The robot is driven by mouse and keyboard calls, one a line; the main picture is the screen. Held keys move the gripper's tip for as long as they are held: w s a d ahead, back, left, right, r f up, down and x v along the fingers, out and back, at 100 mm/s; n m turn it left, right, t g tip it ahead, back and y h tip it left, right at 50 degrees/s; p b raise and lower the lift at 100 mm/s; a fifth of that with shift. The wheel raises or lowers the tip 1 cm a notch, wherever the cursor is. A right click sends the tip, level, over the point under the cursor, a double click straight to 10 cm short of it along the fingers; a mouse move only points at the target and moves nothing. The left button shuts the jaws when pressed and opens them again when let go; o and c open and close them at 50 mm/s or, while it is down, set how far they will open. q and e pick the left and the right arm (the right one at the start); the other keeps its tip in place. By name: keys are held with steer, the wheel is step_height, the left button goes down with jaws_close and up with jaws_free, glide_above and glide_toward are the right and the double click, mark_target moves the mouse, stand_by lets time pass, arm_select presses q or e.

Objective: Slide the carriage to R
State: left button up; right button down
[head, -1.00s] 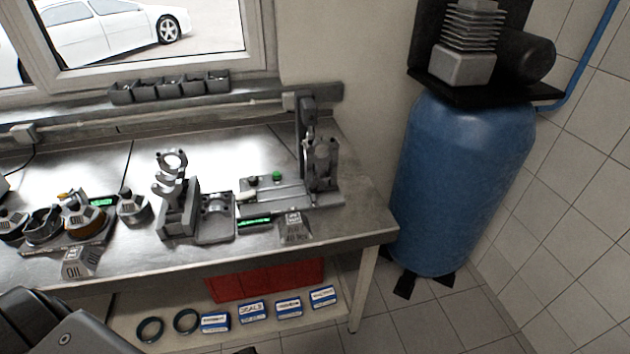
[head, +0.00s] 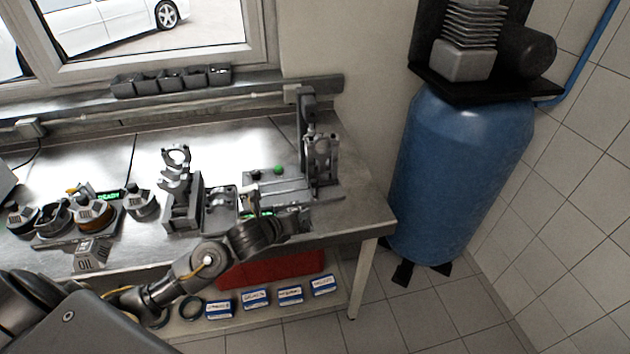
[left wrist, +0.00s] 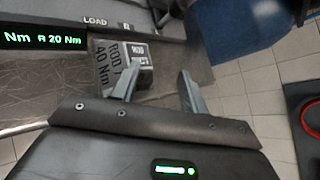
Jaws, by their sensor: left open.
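The press-like station (head: 318,165) stands at the right end of the bench, with a pale sliding bed (head: 280,189) running left from its upright. I cannot tell exactly which part is the carriage. In the left wrist view, the marks LOAD (left wrist: 95,21) and R (left wrist: 126,26) show on the station's front strip. My left gripper (left wrist: 160,86) is open and empty, beside a grey block labelled ROD 40 Nm (left wrist: 124,54); its left finger overlaps the block in the picture. In the head view my left arm (head: 255,236) reaches over the bench's front edge, hiding part of the station's front.
A green display (left wrist: 43,39) is left of the block. A blue tank (head: 455,180) stands right of the bench. A red box (head: 270,271) is below.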

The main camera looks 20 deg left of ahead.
mark_target(313, 182)
arm_select(q)
steer(key=w+r+m, duration=0.1)
steer(key=m, duration=0.1)
steer(key=w+a+r+m+t, duration=0.1)
steer(key=w+r+m, duration=0.1)
steer(key=w+a+r+m, duration=0.1)
steer(key=w+m, duration=0.1)
steer(key=shift+a+r+m+h, duration=0.1)
steer(key=shift+r+m+h, duration=0.05)
steer(key=shift+m+h, duration=0.2)
steer(key=shift+w+p, duration=0.3)
steer(key=shift+w, duration=0.2)
steer(key=p+x, duration=0.2)
steer(key=x, duration=0.6)
steer(key=shift+w, duration=0.15)
steer(key=shift+x, duration=0.75)
jaws_close()
